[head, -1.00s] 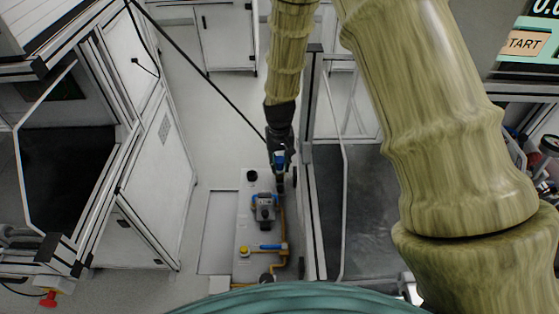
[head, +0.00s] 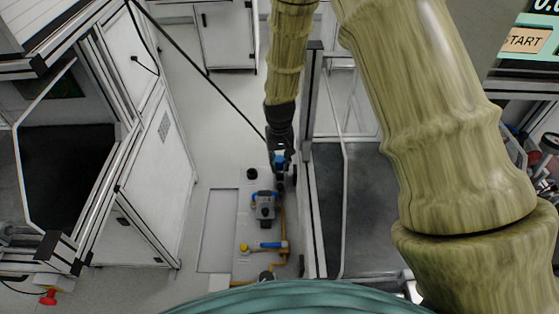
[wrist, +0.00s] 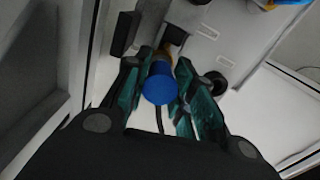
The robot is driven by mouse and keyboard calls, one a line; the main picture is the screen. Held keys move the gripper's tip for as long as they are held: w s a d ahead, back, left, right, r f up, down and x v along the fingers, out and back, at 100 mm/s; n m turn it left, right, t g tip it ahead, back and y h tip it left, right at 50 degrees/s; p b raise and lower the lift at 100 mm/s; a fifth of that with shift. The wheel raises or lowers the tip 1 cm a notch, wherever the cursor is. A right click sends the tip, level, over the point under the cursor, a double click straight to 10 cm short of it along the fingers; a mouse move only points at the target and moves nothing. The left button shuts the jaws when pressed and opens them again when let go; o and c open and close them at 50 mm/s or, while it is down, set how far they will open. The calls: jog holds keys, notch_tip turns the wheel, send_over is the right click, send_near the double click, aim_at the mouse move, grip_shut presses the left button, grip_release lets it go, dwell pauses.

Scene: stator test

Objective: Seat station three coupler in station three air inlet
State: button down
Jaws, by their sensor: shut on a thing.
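My gripper (wrist: 158,98) is shut on a blue round coupler (wrist: 159,86), which sits between the teal finger pads in the wrist view. In the head view my gripper (head: 280,172) hangs over the far right part of a pale panel (head: 246,215), with the blue coupler (head: 279,159) showing at it. A brass-coloured fitting (wrist: 170,50), perhaps the air inlet, appears just past the coupler in the wrist view. The coupler overlaps its near end, so I cannot tell whether they touch or are joined.
The panel carries a grey block with a blue part (head: 264,204), a yellow-ended blue valve (head: 263,246), brass piping (head: 284,230) and a black knob (head: 252,174). A framed dark enclosure (head: 370,210) stands close on the right. White cabinets (head: 150,180) stand left, with pale floor between.

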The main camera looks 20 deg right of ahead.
jog(key=shift+f, duration=0.25)
jog(key=c, duration=1.1)
grip_release()
jog(key=shift+r, duration=6)
